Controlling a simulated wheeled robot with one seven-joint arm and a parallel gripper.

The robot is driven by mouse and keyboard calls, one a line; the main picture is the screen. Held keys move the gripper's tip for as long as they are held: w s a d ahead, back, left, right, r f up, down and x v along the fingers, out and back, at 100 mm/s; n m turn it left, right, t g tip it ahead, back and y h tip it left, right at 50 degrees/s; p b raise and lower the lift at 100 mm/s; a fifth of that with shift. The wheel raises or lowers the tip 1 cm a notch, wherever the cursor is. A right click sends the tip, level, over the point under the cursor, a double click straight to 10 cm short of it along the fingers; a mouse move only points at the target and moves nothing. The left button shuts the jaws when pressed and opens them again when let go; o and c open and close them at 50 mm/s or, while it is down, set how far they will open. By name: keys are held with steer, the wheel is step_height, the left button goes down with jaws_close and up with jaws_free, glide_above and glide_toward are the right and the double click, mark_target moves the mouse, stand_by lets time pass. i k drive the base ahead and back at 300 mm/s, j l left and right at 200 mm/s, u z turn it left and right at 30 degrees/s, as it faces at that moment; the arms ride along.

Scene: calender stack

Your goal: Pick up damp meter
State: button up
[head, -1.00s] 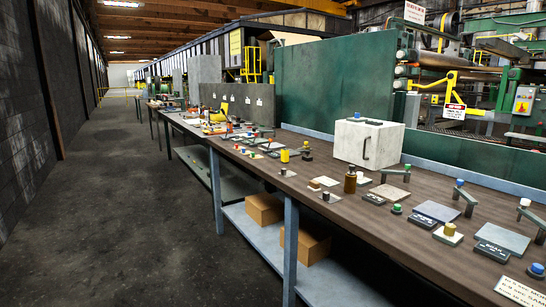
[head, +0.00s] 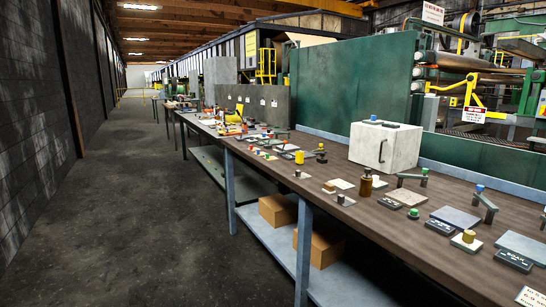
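I cannot pick out a damp meter for certain. The long brown workbench (head: 330,178) in the head view carries many small items, and the labels are too small to read surely. Several dark labelled plates lie on its near part, among them one at the right (head: 514,260) and one left of it (head: 440,227). Far along the bench a yellow object (head: 239,111) stands among a cluster of small tools, too small to identify. My gripper is not in view.
A white box with a handle (head: 385,146) and a brown bottle (head: 366,182) stand on the bench. Cardboard boxes (head: 278,209) sit on its lower shelf. A green panel (head: 352,87) rises behind. The dark floor aisle (head: 130,200) on the left is clear.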

mark_target(299, 155)
steer(key=i+j+z, duration=0.25)
steer(key=i+j, duration=0.75)
steer(key=i, duration=0.15)
